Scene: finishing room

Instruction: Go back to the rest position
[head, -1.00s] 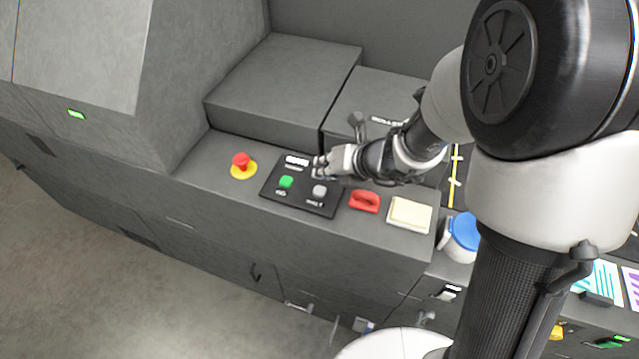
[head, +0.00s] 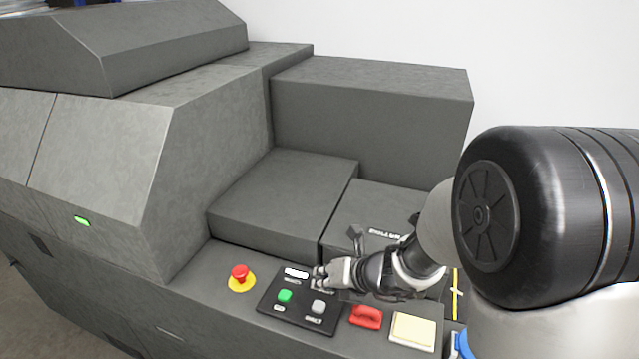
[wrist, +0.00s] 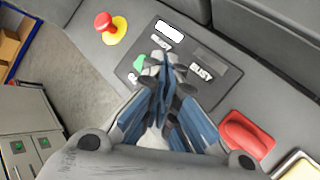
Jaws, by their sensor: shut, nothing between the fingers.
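My gripper (head: 326,276) is shut and empty in the head view, over the black control panel (head: 268,307) on the grey machine's ledge. In the wrist view my gripper (wrist: 166,62) also shows with its fingers together, in front of the panel (wrist: 222,58). A green button (head: 285,296) and a grey button (head: 318,307) sit on the panel just below and left of the gripper. In the wrist view the fingers partly hide the green button (wrist: 139,63) and cover the grey one. I cannot tell whether the fingertips touch the panel.
A red emergency stop (head: 239,273) on a yellow base stands left of the panel. A red handle (head: 366,316) and a cream pad (head: 413,329) lie to the right. Raised grey machine housings (head: 372,108) rise behind the ledge. Open floor (wrist: 88,72) shows in the wrist view.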

